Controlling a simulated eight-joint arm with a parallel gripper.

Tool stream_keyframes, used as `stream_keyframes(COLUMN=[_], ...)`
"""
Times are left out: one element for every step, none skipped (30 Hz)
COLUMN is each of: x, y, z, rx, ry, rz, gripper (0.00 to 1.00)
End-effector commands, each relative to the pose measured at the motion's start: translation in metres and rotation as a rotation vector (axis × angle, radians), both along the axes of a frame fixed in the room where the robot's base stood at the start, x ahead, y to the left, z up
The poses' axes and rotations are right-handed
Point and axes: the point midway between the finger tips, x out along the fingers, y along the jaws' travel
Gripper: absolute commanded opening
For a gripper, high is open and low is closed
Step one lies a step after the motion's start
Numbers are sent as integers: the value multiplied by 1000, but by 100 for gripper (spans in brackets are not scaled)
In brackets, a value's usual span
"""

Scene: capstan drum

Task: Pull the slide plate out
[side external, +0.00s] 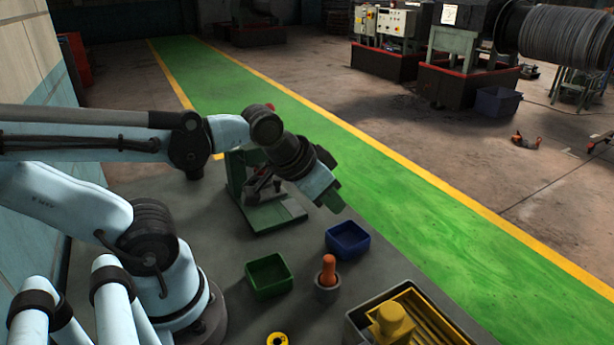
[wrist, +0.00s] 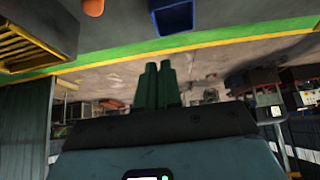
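A green machine (side external: 236,180) with an upright frame and a flat base stands on the grey table. A pale grey plate (side external: 294,208), which looks like the slide plate, lies at the right end of its base. My gripper (side external: 333,199) is in the air to the right of the machine, apart from the plate. The plate does not show in the wrist view. My arm hides part of the machine's top.
A blue bin (side external: 348,240), a green bin (side external: 269,277), an orange-handled object (side external: 328,271) in a grey holder, and a grey crate (side external: 352,318) with yellow parts stand toward the front. A yellow ring (side external: 278,339) lies at the front edge. Table around the machine's base is clear.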

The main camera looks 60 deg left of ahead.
Motion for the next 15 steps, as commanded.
stream_keyframes(x=[0, 1, 2, 3, 5, 6, 7, 8, 8, 8, 7, 5, 3, 0, -4], y=[2, 5, 11, 17, 24, 37, 48, 60, 77, 91, 104, 121, 134, 146, 161], z=[0, 1, 2, 3, 5, 6, 8, 10, 12, 14, 15, 16, 17, 18, 19], rx=[0, -1, -1, -3, -3, -6, -8, -10, -16, -20, -25, -33, -39, -45, -52], ry=[2, 5, 10, 16, 24, 37, 48, 60, 78, 90, 104, 120, 133, 144, 159], rz=[9, 18, 40, 62, 90, 135, 174, 218, 280, 327, 373, 434, 477, 520, 571], gripper=[14, 18, 24, 29, 34, 40, 44, 49, 50, 50, 50, 50, 50, 50, 50])
